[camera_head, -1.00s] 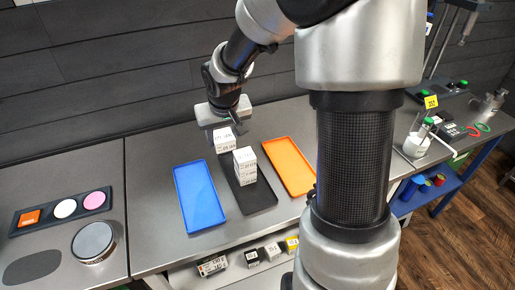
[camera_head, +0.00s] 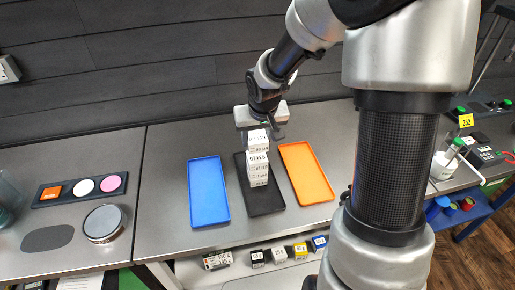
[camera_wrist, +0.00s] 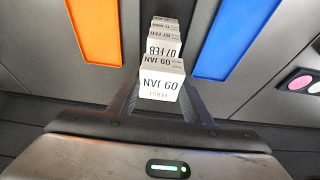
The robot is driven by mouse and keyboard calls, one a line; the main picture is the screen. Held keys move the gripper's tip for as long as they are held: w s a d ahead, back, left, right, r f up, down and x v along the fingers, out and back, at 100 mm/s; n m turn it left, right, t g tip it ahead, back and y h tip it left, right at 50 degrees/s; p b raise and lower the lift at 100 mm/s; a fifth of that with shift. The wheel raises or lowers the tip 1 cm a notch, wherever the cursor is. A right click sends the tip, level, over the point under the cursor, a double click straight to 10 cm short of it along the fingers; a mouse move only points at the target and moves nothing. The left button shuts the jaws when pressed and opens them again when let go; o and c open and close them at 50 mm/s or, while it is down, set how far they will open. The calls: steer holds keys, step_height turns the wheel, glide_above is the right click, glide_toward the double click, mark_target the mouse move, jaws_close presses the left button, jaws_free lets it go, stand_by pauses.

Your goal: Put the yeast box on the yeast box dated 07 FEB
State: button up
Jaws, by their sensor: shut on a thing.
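My gripper (camera_head: 262,132) is shut on a small white yeast box (camera_head: 257,141). In the wrist view the held box (camera_wrist: 162,84) reads 09 JAN and sits between the two fingers (camera_wrist: 162,98). The white yeast box dated 07 FEB (camera_wrist: 163,46) shows just beyond it, at the top of a stack (camera_head: 258,176) on the black tray (camera_head: 266,203). In the head view the held box appears just behind and above the stack's top. I cannot tell whether the two touch. The lower stack boxes are partly hidden.
A blue tray (camera_head: 209,190) lies left of the black tray and an orange tray (camera_head: 307,173) lies right. A dark holder with coloured discs (camera_head: 80,188) and a round metal dish (camera_head: 103,223) are further left. Several small boxes (camera_head: 279,254) sit on a shelf below.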

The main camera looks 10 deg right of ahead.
mark_target(257, 145)
steer(key=shift+f, duration=1.9)
steer(key=shift+f+b, duration=0.2)
steer(key=shift+b, duration=0.25)
steer(key=o, duration=1.1)
steer(key=shift+s+r+p, duration=0.1)
steer(key=shift+r+p, duration=0.2)
steer(key=shift+r, duration=0.3)
steer(key=p+v, duration=0.1)
steer(key=v, duration=1)
steer(key=shift+s+p, duration=0.2)
steer(key=shift+p, duration=0.15)
